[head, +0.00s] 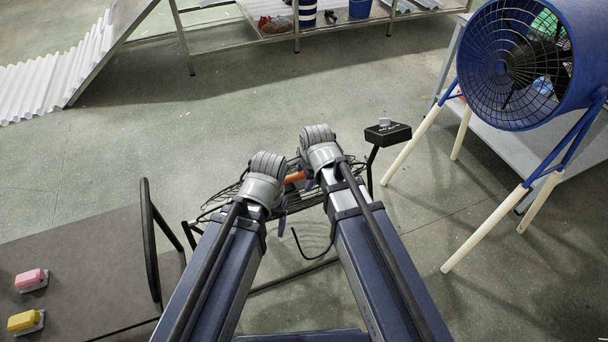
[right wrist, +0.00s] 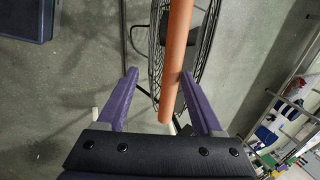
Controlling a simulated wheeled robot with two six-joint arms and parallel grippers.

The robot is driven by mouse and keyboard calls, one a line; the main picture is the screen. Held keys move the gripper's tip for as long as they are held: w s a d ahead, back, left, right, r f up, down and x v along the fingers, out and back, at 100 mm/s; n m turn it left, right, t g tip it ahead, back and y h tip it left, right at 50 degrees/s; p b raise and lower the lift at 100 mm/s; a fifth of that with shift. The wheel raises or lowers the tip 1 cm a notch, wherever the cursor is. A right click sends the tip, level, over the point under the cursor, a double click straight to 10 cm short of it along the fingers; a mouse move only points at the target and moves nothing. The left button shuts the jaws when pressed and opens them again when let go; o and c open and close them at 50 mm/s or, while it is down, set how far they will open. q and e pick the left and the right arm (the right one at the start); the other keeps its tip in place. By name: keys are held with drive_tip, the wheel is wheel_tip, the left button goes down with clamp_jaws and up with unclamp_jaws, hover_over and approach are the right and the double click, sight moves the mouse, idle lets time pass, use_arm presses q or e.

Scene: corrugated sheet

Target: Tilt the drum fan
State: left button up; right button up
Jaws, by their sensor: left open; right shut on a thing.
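A large blue drum fan (head: 585,60) with a dark wire grille stands on pale legs at the right of the head view. A second fan with a dark wire cage (head: 235,200) lies below my two wrists; its cage also shows in the right wrist view (right wrist: 157,45). An orange bar (right wrist: 178,50) crosses in front of that cage.
A black box with a grey knob (head: 387,132) tops a post right of the cage. A dark table (head: 85,270) with a pink and a yellow block stands at the lower left. A shelf rack (head: 270,36) and corrugated sheet (head: 40,90) are behind.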

drive_tip(key=p+v, duration=0.5)
drive_tip(key=v, duration=0.1)
drive_tip(key=shift+s+r+p, duration=0.15)
drive_tip(key=shift+r+p, duration=0.15)
drive_tip(key=shift+r, duration=0.05)
drive_tip(key=s+d+f+n+g+h, duration=0.1)
drive_tip(key=s+d+n, duration=0.2)
drive_tip(key=d+n, duration=0.35)
drive_tip(key=s+d+n+g, duration=0.2)
drive_tip(key=s+d+n, duration=0.25)
drive_tip(key=n, duration=0.25)
drive_tip(key=s+a+r+n+h+p, duration=0.1)
drive_tip(key=s+a+n, duration=0.3)
drive_tip(key=a, duration=0.6)
drive_tip(key=shift+s+n+g, duration=0.35)
drive_tip(key=shift+s+g, duration=0.05)
drive_tip(key=shift+s, duration=0.25)
drive_tip(key=shift+w+r, duration=0.1)
drive_tip(key=shift+r, duration=0.05)
